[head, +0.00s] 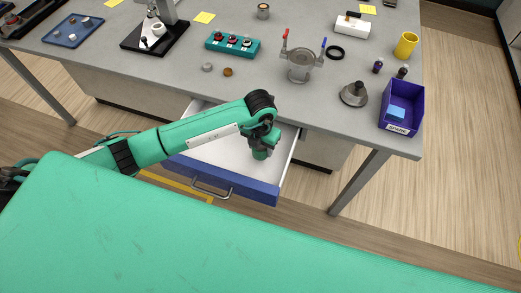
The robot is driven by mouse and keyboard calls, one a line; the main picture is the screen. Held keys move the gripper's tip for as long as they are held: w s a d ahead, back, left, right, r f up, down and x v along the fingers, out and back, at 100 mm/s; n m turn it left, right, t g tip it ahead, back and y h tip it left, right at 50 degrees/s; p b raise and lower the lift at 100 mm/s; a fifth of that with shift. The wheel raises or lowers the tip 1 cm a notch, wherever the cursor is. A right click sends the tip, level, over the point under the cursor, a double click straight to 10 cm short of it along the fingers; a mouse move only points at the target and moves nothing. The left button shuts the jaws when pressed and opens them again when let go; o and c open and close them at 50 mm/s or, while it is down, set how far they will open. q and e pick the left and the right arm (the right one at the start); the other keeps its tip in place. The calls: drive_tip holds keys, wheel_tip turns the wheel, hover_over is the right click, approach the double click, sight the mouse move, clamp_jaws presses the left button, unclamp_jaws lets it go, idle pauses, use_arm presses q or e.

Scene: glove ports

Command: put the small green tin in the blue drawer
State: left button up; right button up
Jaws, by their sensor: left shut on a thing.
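The blue drawer (250,188) is pulled out from under the grey table. Its white inside looks empty where it shows, and its front has a metal handle. My left gripper (261,150) is over the right part of the open drawer, pointing down. It is shut on the small green tin (260,154), which barely stands out from my green wrist. Whether the tin touches the drawer floor cannot be told. My right gripper is not in view.
The table edge lies just behind the drawer.

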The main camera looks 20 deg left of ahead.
sight(261, 152)
use_arm(q)
wheel_tip(261, 152, down, 4)
drive_tip(key=shift+r+p, duration=0.15)
drive_tip(key=shift+p, duration=0.15)
drive_tip(key=o, duration=1)
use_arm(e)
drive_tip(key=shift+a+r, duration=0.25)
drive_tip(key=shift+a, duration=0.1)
use_arm(q)
drive_tip(key=shift+r, duration=0.15)
wheel_tip(261, 152, up, 11)
drive_tip(key=shift+f+b, duration=0.15)
drive_tip(key=shift+b, duration=1)
drive_tip(key=shift+r, duration=0.55)
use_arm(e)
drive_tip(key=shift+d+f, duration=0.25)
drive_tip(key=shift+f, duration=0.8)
